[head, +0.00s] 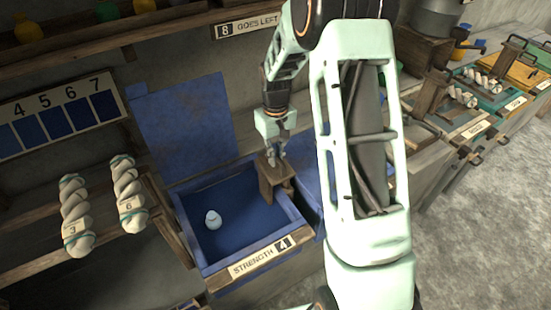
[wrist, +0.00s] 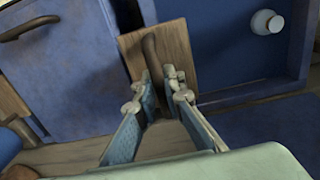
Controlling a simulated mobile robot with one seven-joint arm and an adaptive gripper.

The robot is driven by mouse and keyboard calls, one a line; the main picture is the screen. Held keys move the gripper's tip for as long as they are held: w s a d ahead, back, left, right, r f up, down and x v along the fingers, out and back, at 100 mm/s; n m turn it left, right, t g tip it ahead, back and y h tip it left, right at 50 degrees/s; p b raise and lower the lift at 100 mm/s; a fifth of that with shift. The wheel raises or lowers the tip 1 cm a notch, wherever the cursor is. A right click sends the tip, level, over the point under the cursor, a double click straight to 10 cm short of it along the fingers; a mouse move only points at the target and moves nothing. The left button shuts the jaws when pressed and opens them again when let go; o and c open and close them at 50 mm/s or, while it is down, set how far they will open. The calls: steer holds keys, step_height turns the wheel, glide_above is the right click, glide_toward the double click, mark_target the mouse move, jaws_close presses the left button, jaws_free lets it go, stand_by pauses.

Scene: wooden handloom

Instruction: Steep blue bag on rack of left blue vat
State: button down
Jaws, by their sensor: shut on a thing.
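The blue vat (head: 184,221) stands open with dark blue liquid inside and a plate reading "STRENGTH 4" (head: 262,257) on its front. A small pale blue-white bag (head: 213,220) sits in the vat left of its middle; it also shows at the top right of the wrist view (wrist: 267,22). What holds it up is hidden. A wooden piece (head: 276,183) with a dark curved handle (wrist: 149,48) stands at the vat's right rim. My gripper (head: 276,154) is over this piece. In the wrist view my gripper (wrist: 160,80) has its fingers closed around the lower part of the handle.
A raised blue panel (head: 187,125) stands behind the vat. A shut blue lid (head: 318,185) lies to its right. More vats and skeins (head: 475,85) line the right. The floor (head: 470,220) is clear.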

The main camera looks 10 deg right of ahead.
steer(key=shift+r+p, duration=2.75)
steer(key=shift+r, duration=2)
steer(key=c, duration=0.8)
jaws_free()
steer(key=shift+f, duration=0.1)
step_height(320, 180, up, 7)
steer(key=p, duration=0.4)
